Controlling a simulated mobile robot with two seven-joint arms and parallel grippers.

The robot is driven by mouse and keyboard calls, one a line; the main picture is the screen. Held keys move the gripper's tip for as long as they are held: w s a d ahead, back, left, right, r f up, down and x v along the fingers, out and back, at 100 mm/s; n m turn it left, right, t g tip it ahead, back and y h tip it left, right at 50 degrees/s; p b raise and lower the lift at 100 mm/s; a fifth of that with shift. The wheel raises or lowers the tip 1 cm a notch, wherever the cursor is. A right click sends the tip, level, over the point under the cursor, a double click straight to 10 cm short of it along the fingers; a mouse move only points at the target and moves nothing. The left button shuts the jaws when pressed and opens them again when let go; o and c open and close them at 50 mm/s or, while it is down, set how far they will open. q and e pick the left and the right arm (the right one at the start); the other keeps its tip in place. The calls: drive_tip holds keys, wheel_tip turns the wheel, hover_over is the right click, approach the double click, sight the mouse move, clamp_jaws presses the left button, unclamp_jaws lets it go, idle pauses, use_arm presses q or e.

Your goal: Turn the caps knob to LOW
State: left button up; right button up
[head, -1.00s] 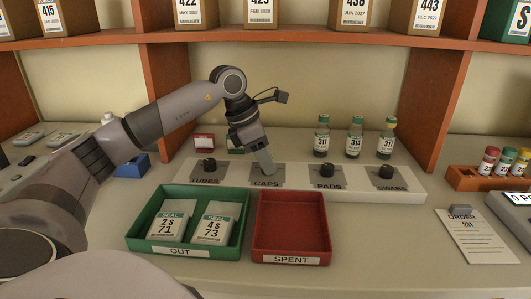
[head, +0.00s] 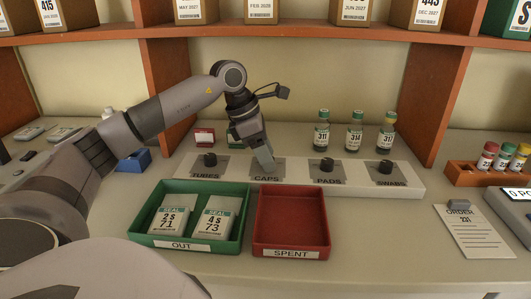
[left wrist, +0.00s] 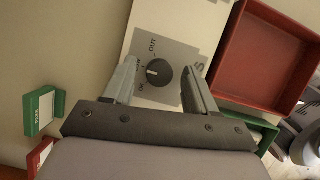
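The caps knob, a round black knob with a white pointer mark, shows in the left wrist view (left wrist: 159,72) on a grey plate. Its pointer points to the left in that view. The word OUT is printed near it; another label on the left is partly hidden. In the head view, my left gripper (head: 265,163) is over the CAPS plate (head: 266,178) and hides its knob. In the left wrist view, the gripper's fingers (left wrist: 158,88) are apart, one on each side of the knob, with gaps visible. My right gripper is in neither view.
The white panel (head: 408,188) also has the TUBES (head: 210,161), PADS (head: 326,165) and SWABS (head: 385,167) knobs. A green OUT tray (head: 187,244) and a red SPENT tray (head: 291,240) stand in front. Several bottles (head: 355,138) stand behind.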

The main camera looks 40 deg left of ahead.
use_arm(q)
drive_tip(key=v, duration=0.6)
drive_tip(key=shift+r+p, duration=0.1)
drive_tip(key=shift+p, duration=0.2)
drive_tip(key=shift+s+a+r, duration=0.2)
drive_tip(key=shift+r, duration=0.2)
drive_tip(key=shift+r, duration=0.1)
